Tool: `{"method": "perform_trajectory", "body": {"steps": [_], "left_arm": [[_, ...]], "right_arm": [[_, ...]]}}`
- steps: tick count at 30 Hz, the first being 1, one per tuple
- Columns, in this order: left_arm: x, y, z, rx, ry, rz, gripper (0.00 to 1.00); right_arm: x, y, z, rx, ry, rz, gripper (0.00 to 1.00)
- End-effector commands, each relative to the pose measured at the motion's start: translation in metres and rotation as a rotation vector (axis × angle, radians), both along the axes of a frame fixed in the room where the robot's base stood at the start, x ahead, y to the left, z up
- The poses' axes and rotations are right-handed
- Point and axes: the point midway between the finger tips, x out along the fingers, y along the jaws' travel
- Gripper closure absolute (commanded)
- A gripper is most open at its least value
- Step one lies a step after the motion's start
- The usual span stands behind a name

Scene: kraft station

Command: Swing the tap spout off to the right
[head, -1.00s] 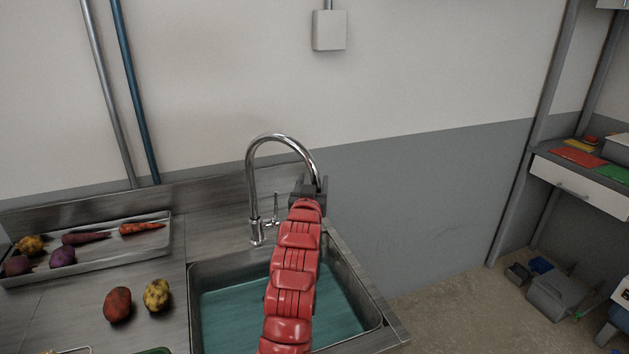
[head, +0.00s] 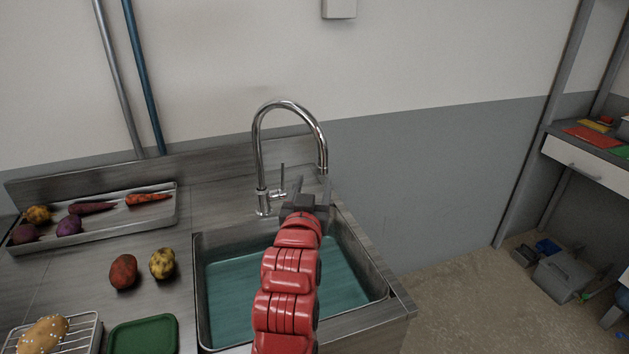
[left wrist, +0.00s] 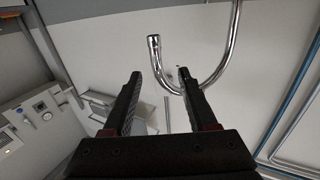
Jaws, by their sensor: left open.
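The chrome tap (head: 260,160) stands behind the sink, and its tall spout (head: 291,105) arches over to the right, its end pointing down near the sink's back right corner. My left gripper (head: 311,190) is open and empty, just below the spout's end. In the left wrist view the spout (left wrist: 223,70) appears upside down. Its open end shows above and between the fingertips of my left gripper (left wrist: 159,75), with nothing between the fingers. The tap's lever (head: 282,178) stands up beside its base. My right gripper is not in view.
The sink (head: 199,290) holds blue-green water beneath my left arm. At left are a vegetable tray (head: 110,225), two potatoes (head: 123,271), a green board (head: 143,336) and a wire rack with a bread roll (head: 43,335).

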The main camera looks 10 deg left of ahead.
Motion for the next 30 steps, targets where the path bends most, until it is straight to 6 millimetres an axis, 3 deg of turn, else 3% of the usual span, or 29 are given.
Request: {"method": "perform_trajectory", "body": {"steps": [8, 11, 14, 18, 23, 26, 30], "left_arm": [[-0.002, 0.000, 0.000, -0.001, 0.000, -0.001, 0.42], [0.000, 0.001, -0.001, -0.019, 0.006, -0.002, 0.58], [0.006, 0.010, -0.012, -0.147, 0.050, -0.014, 0.76], [0.019, 0.034, -0.051, -0.612, 0.197, -0.028, 1.00], [0.015, 0.056, -0.084, -1.384, 0.384, 0.002, 1.00], [0.004, 0.065, -0.081, -1.875, 0.477, 0.030, 1.00], [-0.015, 0.077, -0.054, -2.472, 0.597, 0.046, 1.00]], "right_arm": [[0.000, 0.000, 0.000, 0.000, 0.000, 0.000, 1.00], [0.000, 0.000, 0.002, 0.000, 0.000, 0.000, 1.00], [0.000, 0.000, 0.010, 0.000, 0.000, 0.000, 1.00], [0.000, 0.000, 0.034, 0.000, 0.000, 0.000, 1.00], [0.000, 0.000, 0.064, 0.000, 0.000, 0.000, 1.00], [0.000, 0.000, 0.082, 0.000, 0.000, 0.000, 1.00], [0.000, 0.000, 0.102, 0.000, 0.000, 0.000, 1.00]]}}
